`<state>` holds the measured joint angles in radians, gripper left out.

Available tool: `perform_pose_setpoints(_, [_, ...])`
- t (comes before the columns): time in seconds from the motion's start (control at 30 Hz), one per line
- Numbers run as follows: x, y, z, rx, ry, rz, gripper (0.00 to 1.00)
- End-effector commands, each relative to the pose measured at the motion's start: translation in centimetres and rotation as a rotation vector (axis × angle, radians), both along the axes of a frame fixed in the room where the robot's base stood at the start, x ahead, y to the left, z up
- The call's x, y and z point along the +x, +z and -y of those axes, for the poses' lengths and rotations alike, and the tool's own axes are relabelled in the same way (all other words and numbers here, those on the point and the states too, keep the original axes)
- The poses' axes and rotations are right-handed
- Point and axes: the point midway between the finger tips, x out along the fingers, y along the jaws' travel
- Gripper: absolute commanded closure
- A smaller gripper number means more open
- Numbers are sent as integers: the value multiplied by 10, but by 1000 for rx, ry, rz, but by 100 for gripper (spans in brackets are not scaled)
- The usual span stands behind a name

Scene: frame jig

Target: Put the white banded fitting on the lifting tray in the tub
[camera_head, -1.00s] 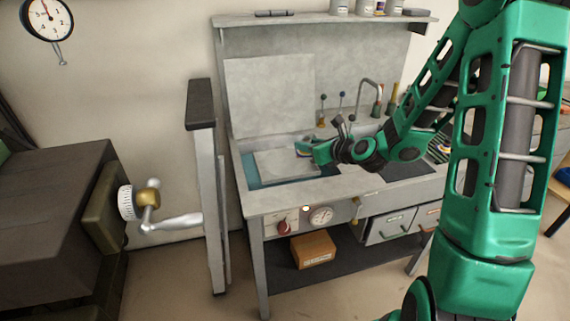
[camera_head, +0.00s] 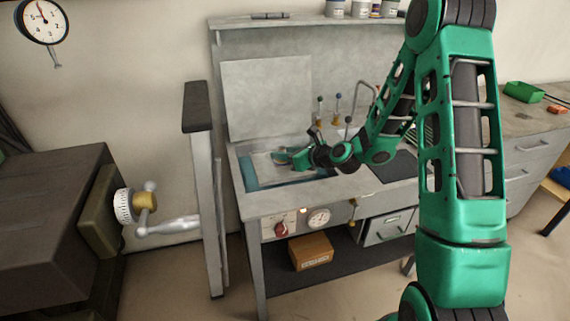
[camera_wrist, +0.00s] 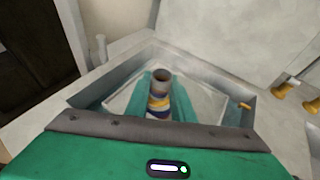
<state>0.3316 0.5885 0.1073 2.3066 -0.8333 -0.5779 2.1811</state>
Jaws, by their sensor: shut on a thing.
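My gripper (camera_head: 281,156) is over the tub (camera_head: 248,172) in the bench top. In the wrist view its two green fingers (camera_wrist: 158,100) are shut on the fitting (camera_wrist: 158,103), which has pale, yellow and dark blue bands and a dark open top end. The lifting tray (camera_wrist: 207,103) is a pale flat plate inside the tub, under and around the fingers; it also shows in the head view (camera_head: 262,168). The fitting's lower end is hidden, so I cannot tell whether it touches the tray.
The tub's rim (camera_wrist: 90,95) surrounds the fingers. A tap (camera_head: 364,92) and several levers (camera_head: 337,105) stand behind and to the right. A grey post (camera_head: 200,150) rises left of the bench. A cardboard box (camera_head: 311,251) sits on the lower shelf.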

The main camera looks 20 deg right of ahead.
Motion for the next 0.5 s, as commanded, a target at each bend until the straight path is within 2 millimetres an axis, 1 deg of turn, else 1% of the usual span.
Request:
perform_pose_setpoints(0.03, [7, -5, 5, 2, -2, 0, 100])
perform_pose_setpoints(0.1, [14, -9, 9, 1, 0, 0, 100])
perform_pose_setpoints(0.2, [19, -13, 12, 2, 1, 0, 100])
perform_pose_setpoints(0.37, [20, -20, 13, 2, 0, -1, 100])
perform_pose_setpoints(0.5, [20, -37, 13, 3, -1, -4, 100])
